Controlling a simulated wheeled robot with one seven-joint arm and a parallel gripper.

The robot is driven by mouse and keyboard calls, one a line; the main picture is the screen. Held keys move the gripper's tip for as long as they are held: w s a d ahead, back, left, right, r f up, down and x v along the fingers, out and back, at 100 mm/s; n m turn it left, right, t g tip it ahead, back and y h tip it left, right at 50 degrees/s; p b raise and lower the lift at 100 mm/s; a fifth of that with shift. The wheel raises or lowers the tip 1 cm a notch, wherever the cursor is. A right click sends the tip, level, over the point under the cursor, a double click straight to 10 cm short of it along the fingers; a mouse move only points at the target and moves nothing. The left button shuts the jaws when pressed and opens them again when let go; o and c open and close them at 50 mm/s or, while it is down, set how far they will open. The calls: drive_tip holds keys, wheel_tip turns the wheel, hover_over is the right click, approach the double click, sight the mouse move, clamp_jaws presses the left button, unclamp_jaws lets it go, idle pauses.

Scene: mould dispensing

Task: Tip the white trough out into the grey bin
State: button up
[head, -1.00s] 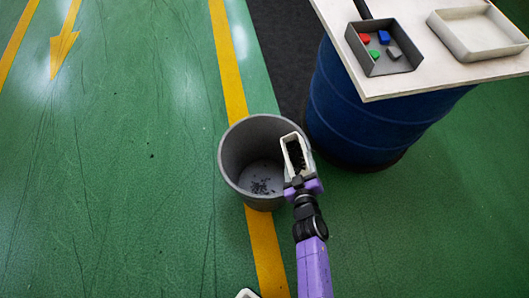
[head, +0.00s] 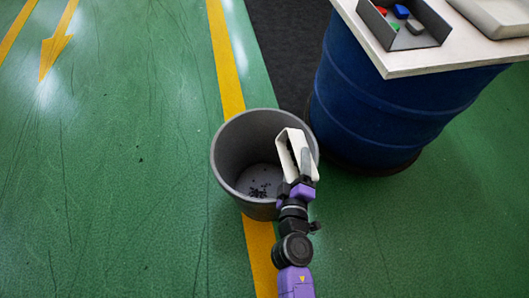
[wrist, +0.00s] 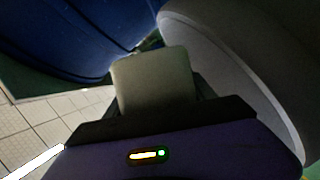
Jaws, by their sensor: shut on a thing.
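The white trough (head: 283,150) is held by my gripper (head: 303,180) over the right side of the grey bin (head: 230,165). The trough is tilted on its side, its open face turned left towards the bin's inside. I see no dark bits in the part of the trough that shows. A small scatter of dark bits lies on the bin's floor. In the wrist view, the trough's pale end (wrist: 152,82) sits in the jaws, and the bin (wrist: 225,75) curves close by on the right.
A blue drum (head: 375,105) stands right of the bin under a pale board (head: 440,62). The board carries a grey tray (head: 412,42) with coloured pieces and a white tray (head: 495,22). Green floor with yellow lines is open on the left.

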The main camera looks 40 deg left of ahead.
sight(285, 167)
drive_tip(key=shift+a+f+n+t+b, duration=0.3)
drive_tip(key=shift+f+n+b, duration=0.5)
drive_tip(key=shift+b, duration=1.15)
drive_tip(key=shift+s+a+r, duration=0.2)
drive_tip(key=shift+r, duration=0.1)
drive_tip(key=shift+s+a+r+n+t+b, duration=0.2)
drive_tip(key=shift+s+a+n+t+b, duration=0.35)
drive_tip(key=shift+n+b, duration=0.3)
drive_tip(key=shift+d+r, duration=0.1)
drive_tip(key=shift+r, duration=0.1)
drive_tip(key=shift+n+b, duration=0.25)
drive_tip(key=shift+b, duration=0.05)
drive_tip(key=shift+s+r+n+b, duration=0.15)
drive_tip(key=shift+n+b, duration=0.25)
drive_tip(key=shift+b, duration=0.3)
drive_tip(key=shift+s+a+r+n+t+y+b, duration=0.15)
drive_tip(key=shift+r+n+t+b, duration=0.1)
drive_tip(key=shift+r+n, duration=0.2)
drive_tip(key=shift+s+a+r+n+t+y+b, duration=0.1)
drive_tip(key=shift+r+n+t+y+b, duration=0.1)
drive_tip(key=shift+r+n, duration=0.2)
drive_tip(key=shift+s+a+r+n+t+y+b, duration=0.2)
drive_tip(key=shift+s+n+y+b, duration=0.1)
drive_tip(key=shift+n+b, duration=0.8)
drive_tip(key=shift+s+a+r+n+t+y+b, duration=0.2)
drive_tip(key=shift+n+b, duration=0.45)
drive_tip(key=shift+b, duration=0.75)
